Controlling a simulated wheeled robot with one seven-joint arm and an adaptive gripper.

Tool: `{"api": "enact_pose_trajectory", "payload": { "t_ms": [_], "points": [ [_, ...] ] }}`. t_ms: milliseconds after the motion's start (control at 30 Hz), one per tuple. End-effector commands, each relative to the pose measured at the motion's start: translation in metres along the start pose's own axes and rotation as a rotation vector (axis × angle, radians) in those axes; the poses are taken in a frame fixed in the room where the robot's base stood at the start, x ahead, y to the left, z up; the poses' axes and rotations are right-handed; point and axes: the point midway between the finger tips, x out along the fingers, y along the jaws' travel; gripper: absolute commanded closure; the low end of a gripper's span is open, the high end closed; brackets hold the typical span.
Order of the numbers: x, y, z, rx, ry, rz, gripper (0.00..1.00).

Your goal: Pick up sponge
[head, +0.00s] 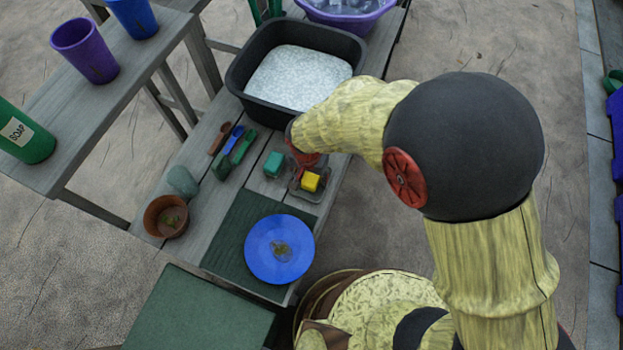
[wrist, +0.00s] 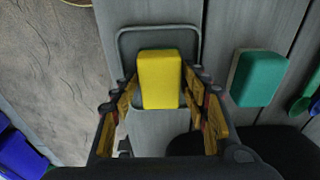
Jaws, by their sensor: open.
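A yellow sponge (head: 310,182) lies on a small grey tray (head: 297,196) on the wooden bench. In the wrist view the yellow sponge (wrist: 160,80) sits upright in the frame, over the grey tray (wrist: 125,45). My gripper (wrist: 162,90) is open, with one finger on each side of the sponge's near part. I cannot tell whether the fingers touch it. A teal sponge (head: 273,164) lies beside the tray; it shows to the right in the wrist view (wrist: 260,78). In the head view my arm partly hides the gripper.
A blue plate (head: 262,262) with a brown stain lies on a dark green mat (head: 228,240). A brown pot (head: 152,222), spoons and brushes (head: 226,138) lie left. A black basin (head: 250,98) of whitish water stands behind. Purple and blue cups stand on another bench.

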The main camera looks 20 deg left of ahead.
Motion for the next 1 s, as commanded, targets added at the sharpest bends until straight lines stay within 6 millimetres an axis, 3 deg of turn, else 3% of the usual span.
{"api": "enact_pose_trajectory", "payload": {
  "t_ms": [200,667,1000],
  "points": [
    [-0.0009,-0.0004,-0.0007,0.0,0.001,-0.001,0.56],
    [-0.001,-0.0003,-0.0007,0.0,0.001,-0.001,0.82],
    [-0.0054,-0.0005,-0.0014,0.0,0.002,-0.002,0.82]
  ]
}}
